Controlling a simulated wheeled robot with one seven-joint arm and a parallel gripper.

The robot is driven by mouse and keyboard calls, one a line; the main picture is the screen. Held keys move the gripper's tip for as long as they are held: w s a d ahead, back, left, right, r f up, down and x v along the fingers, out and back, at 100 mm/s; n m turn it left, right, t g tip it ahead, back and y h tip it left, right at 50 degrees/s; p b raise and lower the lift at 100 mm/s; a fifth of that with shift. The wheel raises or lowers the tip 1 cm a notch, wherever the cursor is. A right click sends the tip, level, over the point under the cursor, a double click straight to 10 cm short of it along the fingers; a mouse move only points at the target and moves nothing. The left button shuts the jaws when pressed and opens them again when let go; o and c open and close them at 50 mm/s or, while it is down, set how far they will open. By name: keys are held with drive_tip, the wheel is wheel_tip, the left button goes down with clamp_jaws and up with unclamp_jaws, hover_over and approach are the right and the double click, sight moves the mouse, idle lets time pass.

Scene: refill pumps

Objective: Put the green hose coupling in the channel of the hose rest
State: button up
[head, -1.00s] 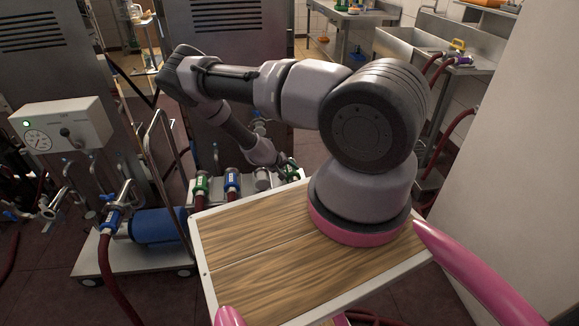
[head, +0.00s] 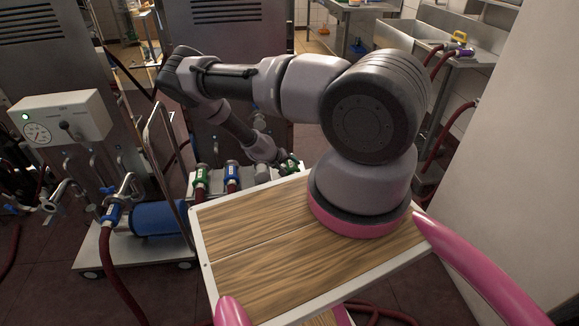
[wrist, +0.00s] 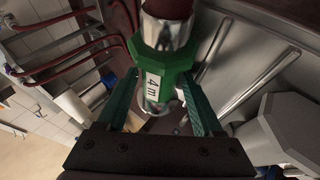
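The green hose coupling (wrist: 155,80), labelled "4 m", stands between the two fingers of my gripper (wrist: 157,92) in the wrist view. In the head view my gripper (head: 286,164) is small, at the right end of the metal manifold, with green showing there. Whether the coupling's lower end is seated on a port is unclear. Another green coupling (head: 201,177) stands at the manifold's left end. I cannot make out the hose rest in either view.
A blue coupling (head: 232,175) stands beside the left green one. A pump cart with a blue motor (head: 159,219) is at left. A sink (head: 431,32) with a yellow coupling (head: 459,38) is at the back right. A pale wall (head: 510,170) bounds the right.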

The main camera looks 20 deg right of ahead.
sight(289, 165)
drive_tip(key=shift+a+f, duration=0.1)
drive_tip(key=shift+a, duration=0.05)
idle(0.3)
wheel_tip(289, 165, up, 10)
drive_tip(key=shift+r, duration=0.1)
drive_tip(key=s+a+r+n+t+y, duration=0.1)
drive_tip(key=s+a+r+y, duration=0.3)
drive_tip(key=s+a+r, duration=0.3)
drive_tip(key=shift+a+r, duration=1.6)
drive_tip(key=shift+a, duration=0.35)
